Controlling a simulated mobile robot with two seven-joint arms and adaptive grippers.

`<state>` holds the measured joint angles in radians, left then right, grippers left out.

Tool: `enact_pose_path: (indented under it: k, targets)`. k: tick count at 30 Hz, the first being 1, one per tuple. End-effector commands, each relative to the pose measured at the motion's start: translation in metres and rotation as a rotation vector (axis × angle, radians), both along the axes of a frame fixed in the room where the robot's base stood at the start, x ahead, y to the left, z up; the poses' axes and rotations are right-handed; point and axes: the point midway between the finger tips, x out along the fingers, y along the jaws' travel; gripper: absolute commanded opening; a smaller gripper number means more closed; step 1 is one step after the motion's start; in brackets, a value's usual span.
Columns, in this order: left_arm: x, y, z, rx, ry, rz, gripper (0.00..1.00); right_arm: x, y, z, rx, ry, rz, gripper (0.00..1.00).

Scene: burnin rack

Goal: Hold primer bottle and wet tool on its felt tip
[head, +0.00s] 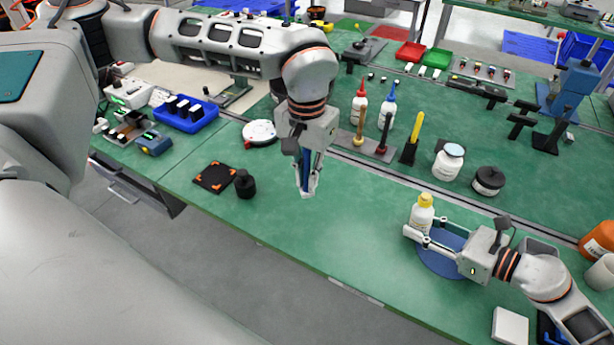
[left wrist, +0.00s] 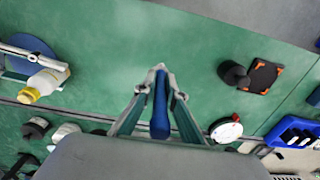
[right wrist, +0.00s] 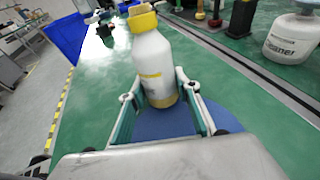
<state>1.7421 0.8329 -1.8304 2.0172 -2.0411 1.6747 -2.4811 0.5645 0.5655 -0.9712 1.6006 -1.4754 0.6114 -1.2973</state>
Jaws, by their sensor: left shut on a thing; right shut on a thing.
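The primer bottle (head: 422,216) is white with a yellow cap and stands about upright at the far-left edge of a round blue mat (head: 440,264). My right gripper (head: 416,236) is shut on the primer bottle; the right wrist view shows the bottle (right wrist: 155,65) between its fingers. I cannot make out a felt tip on it. My left gripper (head: 307,190) is shut on a blue tool (left wrist: 160,105), pointing down above the bench, left of the bottle and apart from it. The tool's lower end is mostly hidden by the fingers.
Red-capped (head: 359,102) and blue-capped (head: 388,108) bottles, a yellow-handled tool in a stand (head: 413,135) and a white jar (head: 448,162) stand behind. A black jar (head: 245,184) and black pad (head: 215,177) lie left. The green bench between the grippers is clear.

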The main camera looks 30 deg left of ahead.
Motion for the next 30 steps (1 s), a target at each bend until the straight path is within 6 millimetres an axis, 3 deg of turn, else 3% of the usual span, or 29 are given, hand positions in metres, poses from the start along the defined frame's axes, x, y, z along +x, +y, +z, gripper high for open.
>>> enact_pose_path:
  k: [5,10,14,18,24,30]
  targets:
    - [0.001,-0.001,0.001,-0.002,-0.002,0.0,0.0,0.0,0.0,0.0,-0.001,0.001,0.001,0.2]
    - [0.016,-0.024,0.011,-0.026,-0.031,-0.003,0.0,0.0,0.0,-0.001,-0.001,0.001,0.001,0.2]
    - [0.037,-0.063,0.031,-0.074,-0.073,-0.005,0.0,0.0,0.0,0.0,-0.001,0.001,0.001,0.2]
    - [0.057,-0.115,0.057,-0.143,-0.118,-0.006,0.0,0.0,0.0,-0.001,-0.001,0.001,0.001,0.2]
    - [0.072,-0.18,0.091,-0.238,-0.154,-0.005,0.0,0.0,0.0,-0.001,-0.001,0.001,0.0,0.2]
    - [0.077,-0.214,0.109,-0.292,-0.167,-0.003,0.0,0.0,0.0,-0.001,-0.001,0.001,0.0,0.2]
